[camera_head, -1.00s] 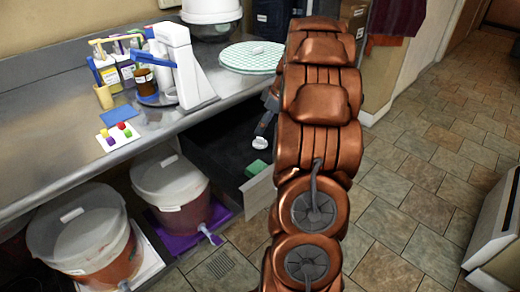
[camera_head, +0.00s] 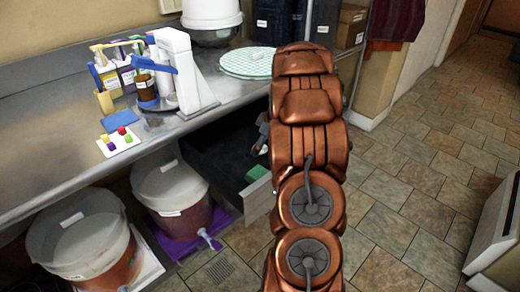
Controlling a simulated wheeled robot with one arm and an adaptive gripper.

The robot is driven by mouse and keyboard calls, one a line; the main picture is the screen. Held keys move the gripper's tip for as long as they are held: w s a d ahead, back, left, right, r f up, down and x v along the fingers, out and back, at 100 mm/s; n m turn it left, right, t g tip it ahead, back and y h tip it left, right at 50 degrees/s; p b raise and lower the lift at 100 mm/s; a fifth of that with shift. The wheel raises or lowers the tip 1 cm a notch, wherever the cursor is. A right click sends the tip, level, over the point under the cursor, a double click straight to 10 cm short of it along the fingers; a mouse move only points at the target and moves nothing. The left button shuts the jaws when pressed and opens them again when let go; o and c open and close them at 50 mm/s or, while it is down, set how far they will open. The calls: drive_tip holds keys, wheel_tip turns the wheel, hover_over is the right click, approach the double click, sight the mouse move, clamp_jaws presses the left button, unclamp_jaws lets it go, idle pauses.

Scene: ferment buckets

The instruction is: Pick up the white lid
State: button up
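A small white round object (camera_head: 264,150), which looks like the white lid, is low in the dark open drawer (camera_head: 222,150) under the counter. My copper arm hides part of it. My gripper (camera_head: 262,138) reaches down into the drawer from behind the arm, right at the white object. Only a small grey piece of it shows, so I cannot tell whether its fingers are open or shut, or whether they touch the object. A green block (camera_head: 256,173) lies in the drawer's front part.
Two lidded buckets (camera_head: 172,198) (camera_head: 86,240) stand under the counter (camera_head: 60,160) at left. A white stand (camera_head: 182,70), bottles and a green-checked round mat (camera_head: 247,63) are on top.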

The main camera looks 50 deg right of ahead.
drive_tip(key=c, duration=1)
drive_tip(key=shift+r, duration=0.1)
